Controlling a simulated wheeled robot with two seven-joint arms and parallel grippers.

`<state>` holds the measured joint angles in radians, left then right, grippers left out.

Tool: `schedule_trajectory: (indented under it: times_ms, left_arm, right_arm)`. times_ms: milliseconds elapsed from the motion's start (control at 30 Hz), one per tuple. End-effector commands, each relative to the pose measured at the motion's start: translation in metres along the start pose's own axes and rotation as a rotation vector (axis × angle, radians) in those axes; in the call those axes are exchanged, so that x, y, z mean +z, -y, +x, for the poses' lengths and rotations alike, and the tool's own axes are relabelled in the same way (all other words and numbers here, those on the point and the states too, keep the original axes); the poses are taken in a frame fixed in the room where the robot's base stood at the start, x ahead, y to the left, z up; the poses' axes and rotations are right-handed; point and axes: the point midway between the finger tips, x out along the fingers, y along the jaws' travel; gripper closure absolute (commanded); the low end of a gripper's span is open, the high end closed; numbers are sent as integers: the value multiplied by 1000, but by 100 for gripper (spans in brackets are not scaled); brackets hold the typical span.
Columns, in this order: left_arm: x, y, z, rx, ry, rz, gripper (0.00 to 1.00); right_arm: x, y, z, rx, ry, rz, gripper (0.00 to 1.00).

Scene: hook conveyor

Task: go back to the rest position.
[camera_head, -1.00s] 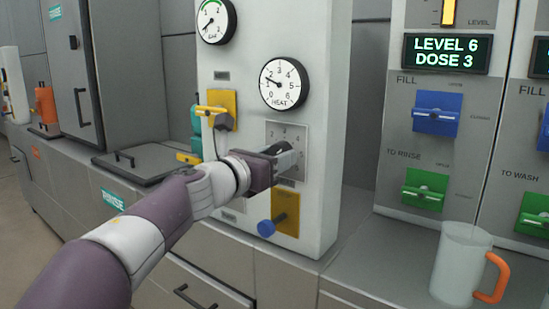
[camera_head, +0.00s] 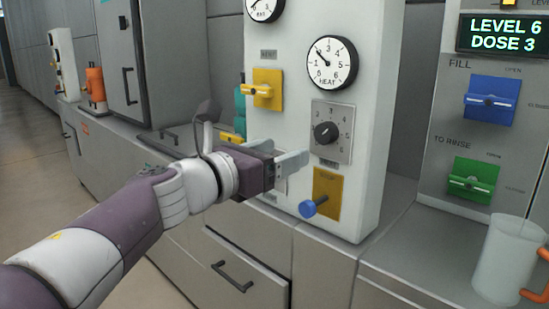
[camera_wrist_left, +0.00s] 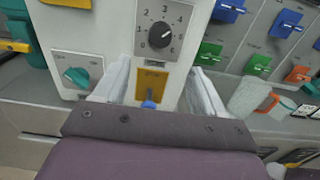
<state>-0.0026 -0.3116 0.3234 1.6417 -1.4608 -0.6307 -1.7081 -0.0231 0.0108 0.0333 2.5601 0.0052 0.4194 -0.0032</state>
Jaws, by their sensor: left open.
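My left gripper (camera_head: 290,168) is open and empty in front of the white control panel (camera_head: 378,130). In the head view its fingers are left of and below the black knob (camera_head: 326,133), apart from it. In the left wrist view the open fingers of the left gripper (camera_wrist_left: 150,85) frame the yellow plate (camera_wrist_left: 151,84) with a blue lever, and the black knob (camera_wrist_left: 160,35) is above them. My right gripper is not in view.
The heat gauge (camera_head: 332,62) is above the knob. A blue-tipped lever (camera_head: 308,209) sticks out below it. A clear jug (camera_head: 506,258) with an orange handle stands at the right. Blue (camera_head: 490,100) and green (camera_head: 473,180) valves are at the right. Floor at the left is free.

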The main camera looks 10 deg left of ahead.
Motion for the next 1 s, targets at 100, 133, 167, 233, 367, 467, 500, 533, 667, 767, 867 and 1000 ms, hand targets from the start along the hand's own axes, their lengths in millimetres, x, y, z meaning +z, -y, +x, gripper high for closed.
schedule_trajectory:
  times_ms: [100,133,167,233,367,467,500,533,667,767,867,1000]
  left_arm:
    - [-1,0,-9,1,-1,0,29]
    - [-1,0,-9,1,-1,0,29]
    - [0,0,-10,0,-1,0,29]
    - [0,0,-10,0,0,0,29]
    - [0,0,-10,0,0,0,29]
    - [0,-2,-10,13,-1,-71,29]
    - [1,-10,-10,48,8,-169,29]
    - [-1,-20,-10,95,24,-297,29]
    - [-84,-87,-30,477,146,-1265,29]
    - [-179,-106,-62,822,274,-1873,29]
    - [-261,-96,-100,1167,419,-2268,29]
    - [-340,-59,-150,1619,624,-2557,29]
  right_arm:
    - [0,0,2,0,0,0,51]
    - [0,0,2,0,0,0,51]
    - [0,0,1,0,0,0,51]
    - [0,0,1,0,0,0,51]
    - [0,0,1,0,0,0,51]
    - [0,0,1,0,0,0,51]
    - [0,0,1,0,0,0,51]
    - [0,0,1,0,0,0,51]
    - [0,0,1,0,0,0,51]
    - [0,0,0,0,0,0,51]
    - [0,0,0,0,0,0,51]
    - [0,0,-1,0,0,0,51]
